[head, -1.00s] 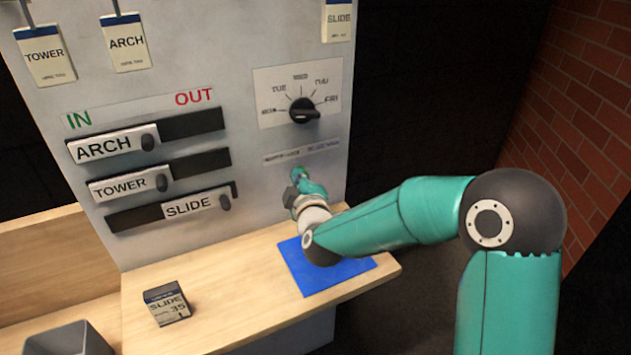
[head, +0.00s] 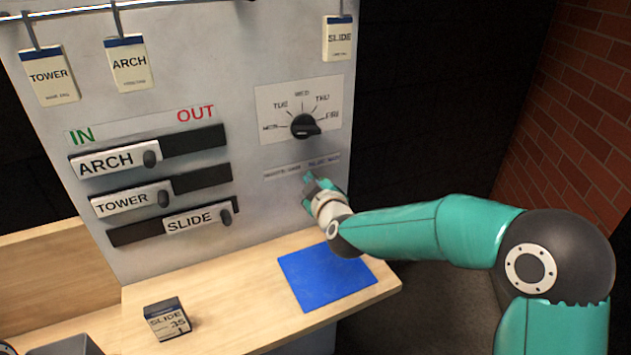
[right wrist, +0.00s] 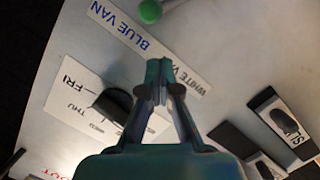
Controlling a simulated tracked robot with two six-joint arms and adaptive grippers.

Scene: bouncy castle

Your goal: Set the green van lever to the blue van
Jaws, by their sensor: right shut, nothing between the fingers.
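The green lever knob (right wrist: 150,11) shows at the top edge of the right wrist view, beside the label strip (right wrist: 140,45) and nearer the BLUE VAN lettering than the WHITE VAN end. Its mounting is mostly out of frame. In the head view the label strip (head: 301,168) is on the grey panel below the day dial, and the lever cannot be made out behind my gripper. My right gripper (head: 308,180) is in front of the panel just below the strip. In the wrist view its fingers (right wrist: 160,78) are shut and empty, apart from the knob. My left gripper is not visible.
The day dial (head: 305,126) sits above the strip, pointing near FRI. Sliders ARCH, TOWER and SLIDE (head: 190,220) are at left. A blue mat (head: 325,278) and a SLIDE box (head: 168,320) lie on the wooden shelf (head: 235,290). Tags hang along the top.

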